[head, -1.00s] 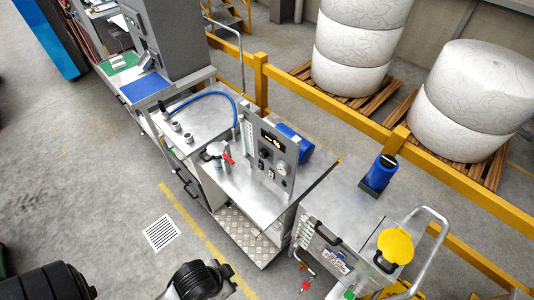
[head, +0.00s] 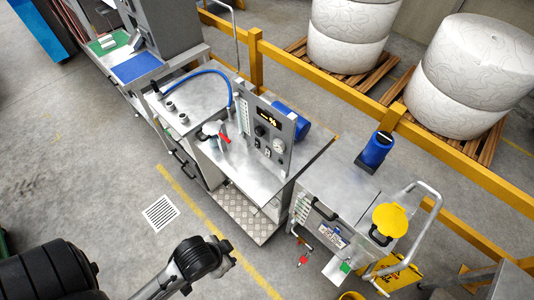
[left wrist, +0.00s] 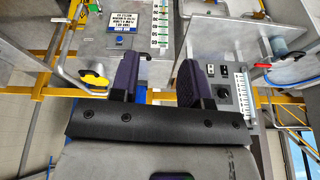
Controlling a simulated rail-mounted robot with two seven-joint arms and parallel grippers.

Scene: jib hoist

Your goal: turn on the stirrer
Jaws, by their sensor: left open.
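A grey upright control panel (head: 264,132) with a small display, dark knobs and a round dial stands on the steel bench in the head view. I cannot tell which control belongs to the stirrer. A grey panel with black switches and a dark knob (left wrist: 224,88) shows right of my fingers in the left wrist view. My left gripper (left wrist: 157,80) is open, its two dark fingers apart with nothing between them. It appears short of the panels, not touching them. In the head view only my arm's dark joints show at the bottom. My right gripper is not in view.
A red-handled valve (head: 224,138) and a blue hose (head: 205,72) are on the bench. A steel cabinet with a yellow cap (head: 390,219) and curved rail stands right. A yellow barrier (head: 330,88) runs behind. The floor by the grate (head: 160,213) is clear.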

